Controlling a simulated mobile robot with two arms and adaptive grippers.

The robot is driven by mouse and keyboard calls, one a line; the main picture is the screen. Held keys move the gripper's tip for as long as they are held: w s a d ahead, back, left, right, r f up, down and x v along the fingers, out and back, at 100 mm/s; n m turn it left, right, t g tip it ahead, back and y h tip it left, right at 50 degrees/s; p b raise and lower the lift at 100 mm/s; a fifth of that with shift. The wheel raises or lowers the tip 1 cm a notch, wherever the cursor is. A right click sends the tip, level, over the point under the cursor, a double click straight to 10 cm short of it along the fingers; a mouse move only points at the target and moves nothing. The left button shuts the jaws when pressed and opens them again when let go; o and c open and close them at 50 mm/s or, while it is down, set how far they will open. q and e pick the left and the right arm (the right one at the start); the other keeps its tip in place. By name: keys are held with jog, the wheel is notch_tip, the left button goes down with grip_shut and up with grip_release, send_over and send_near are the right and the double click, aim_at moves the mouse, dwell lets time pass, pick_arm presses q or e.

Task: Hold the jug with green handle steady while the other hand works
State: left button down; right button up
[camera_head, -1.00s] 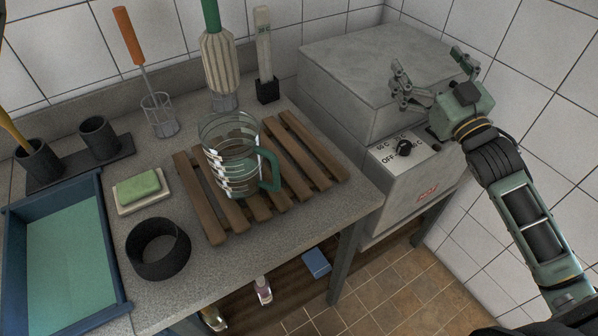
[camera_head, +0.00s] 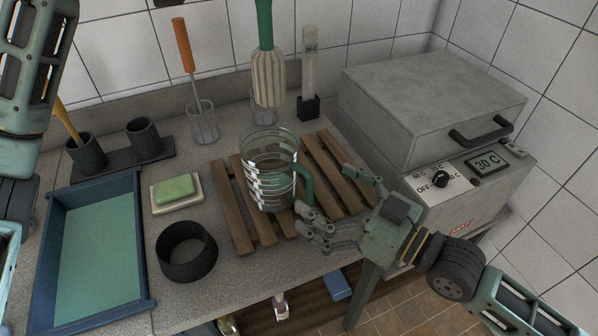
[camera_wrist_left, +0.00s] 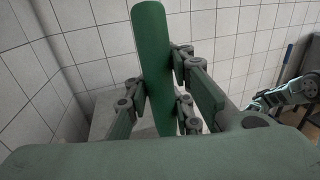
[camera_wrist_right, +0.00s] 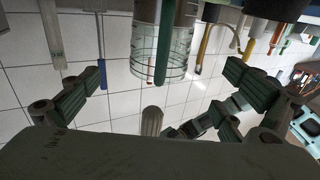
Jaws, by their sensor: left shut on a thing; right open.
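The clear jug (camera_head: 268,165) with banded sides stands upright on a slatted wooden rack (camera_head: 237,208). Its green handle (camera_head: 305,183) faces right. My right gripper (camera_head: 325,192) is open just right of the handle, fingers towards it. In the right wrist view (camera_wrist_right: 166,78) the jug (camera_wrist_right: 146,55) and handle (camera_wrist_right: 165,45) show upside down between the spread fingers; I see no grip on it. My left gripper (camera_wrist_left: 160,90) is shut on the green handle (camera_wrist_left: 152,50) of a brush. That brush (camera_head: 268,78) hangs upright behind the jug; the left fingers are outside the head view.
A grey machine (camera_head: 430,110) with a lid, dial and display stands at the right. A blue tray (camera_head: 142,235), soap dish (camera_head: 193,201), black ring (camera_head: 163,262) and dark cups (camera_head: 87,155) fill the left. A wire holder (camera_head: 204,125) and thermometer stand (camera_head: 308,105) are behind.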

aim_at(292, 172)
jog(key=x, duration=1)
jog(key=shift+w+a, duration=0.15)
jog(key=shift+a, duration=0.05)
jog(key=c, duration=1.7)
pick_arm(q)
jog(key=f+t, duration=0.1)
jog(key=f+n+t, duration=0.1)
jog(key=a+f+n+t, duration=0.1)
jog(key=t, duration=0.1)
jog(key=shift+w+f+y, duration=0.25)
jog(key=shift+f+y, duration=0.05)
jog(key=shift+f, duration=0.1)
jog(key=shift+f+n+t, duration=0.3)
jog(key=shift+f, duration=1.7)
